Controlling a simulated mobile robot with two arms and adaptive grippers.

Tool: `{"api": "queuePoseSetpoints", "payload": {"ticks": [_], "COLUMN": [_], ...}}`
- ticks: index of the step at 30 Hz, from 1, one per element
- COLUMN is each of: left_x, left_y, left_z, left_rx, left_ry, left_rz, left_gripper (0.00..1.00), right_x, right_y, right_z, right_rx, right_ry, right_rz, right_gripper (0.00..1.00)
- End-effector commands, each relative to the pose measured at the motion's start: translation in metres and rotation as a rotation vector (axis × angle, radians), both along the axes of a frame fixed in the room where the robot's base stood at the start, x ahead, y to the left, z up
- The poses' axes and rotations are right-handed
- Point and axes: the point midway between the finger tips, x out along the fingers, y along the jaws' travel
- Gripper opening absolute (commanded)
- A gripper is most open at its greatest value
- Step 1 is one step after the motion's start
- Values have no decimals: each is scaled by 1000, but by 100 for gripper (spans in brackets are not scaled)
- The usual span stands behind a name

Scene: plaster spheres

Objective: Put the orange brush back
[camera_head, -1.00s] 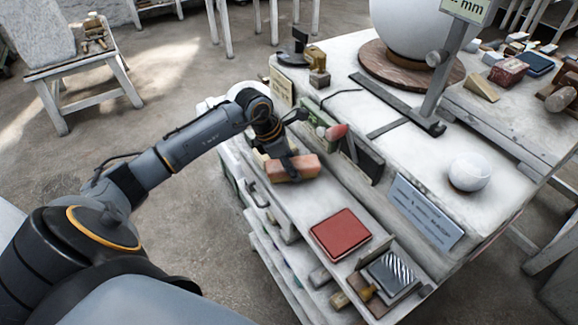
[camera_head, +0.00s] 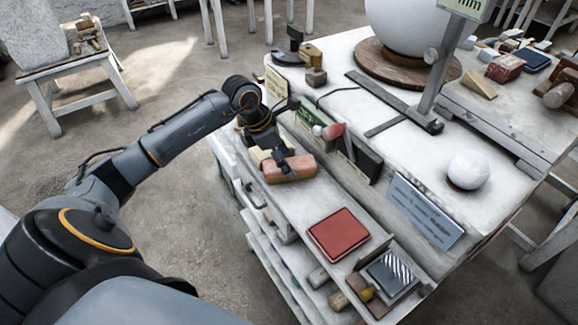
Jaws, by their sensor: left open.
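The orange brush (camera_head: 290,169) shows as a block with a salmon-orange body. It lies on the lower front shelf of the white bench, near its left end. My left gripper (camera_head: 282,158) is open at the brush's far side, with a dark finger close over its upper edge. I cannot tell whether the finger touches it. The gripper hides part of the brush's far side. My right gripper is not in view.
A red pad (camera_head: 339,234) lies on the same shelf, with a striped block (camera_head: 391,273) near its right end. Bare shelf lies between brush and pad. A red-tipped tool (camera_head: 330,131) stands behind the brush. A white sphere (camera_head: 468,170) sits on the bench top.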

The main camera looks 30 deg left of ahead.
Motion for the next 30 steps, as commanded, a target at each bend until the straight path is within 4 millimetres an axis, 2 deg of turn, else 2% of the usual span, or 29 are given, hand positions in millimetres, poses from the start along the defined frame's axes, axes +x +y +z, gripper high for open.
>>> {"api": "queuePoseSetpoints", "payload": {"ticks": [6,12,18,30], "left_x": [-12,-20,-24,-23], "left_y": [15,21,23,23], "left_z": [42,70,78,78], "left_rx": [4,1,0,0], "left_ry": [-4,-1,1,2], "left_rz": [2,1,1,1], "left_gripper": [68,68,68,68], "right_x": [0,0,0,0], "right_y": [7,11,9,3], "right_z": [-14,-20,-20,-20], "right_rx": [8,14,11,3], "right_ry": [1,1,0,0], "right_rz": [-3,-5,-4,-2], "right_gripper": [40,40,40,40]}}
